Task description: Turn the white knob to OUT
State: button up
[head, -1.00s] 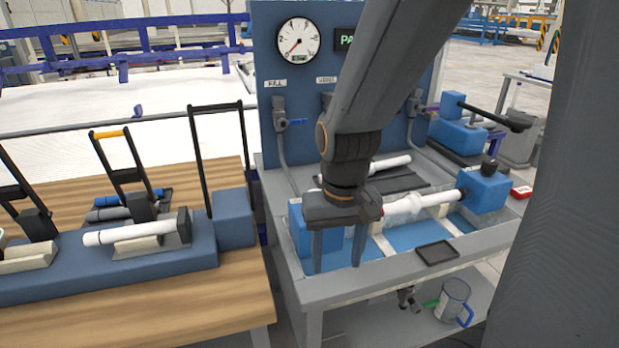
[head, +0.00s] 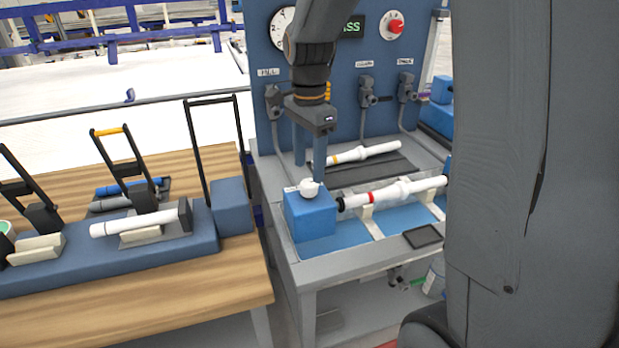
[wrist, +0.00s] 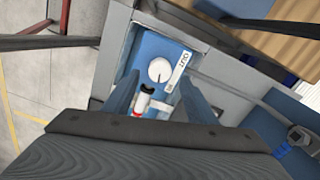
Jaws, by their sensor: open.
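The white knob (head: 309,187) sits on top of the blue block (head: 311,217) at the left end of the bench's pipe fixture. In the wrist view the knob (wrist: 158,69) is round, with a thin dark line on its face. A white label reading OUT (wrist: 178,72) lies beside it on the block. My gripper (head: 309,169) is open and empty, fingers pointing down just behind and above the knob in the head view. I see no contact with the knob. The wrist view shows a finger on each side, with the knob beyond the tips.
A white pipe with a red band (head: 395,191) runs right from the block. Another white pipe (head: 357,153) lies on the dark rack behind. The blue panel with valves (head: 367,92) stands at the back. A dark tray (head: 422,236) lies at the front.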

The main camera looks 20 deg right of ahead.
aim_at(309, 183)
jog(key=shift+f, duration=2.55)
jog(key=c, duration=1.1)
jog(key=shift+o, duration=0.2)
jog(key=shift+p, duration=0.3)
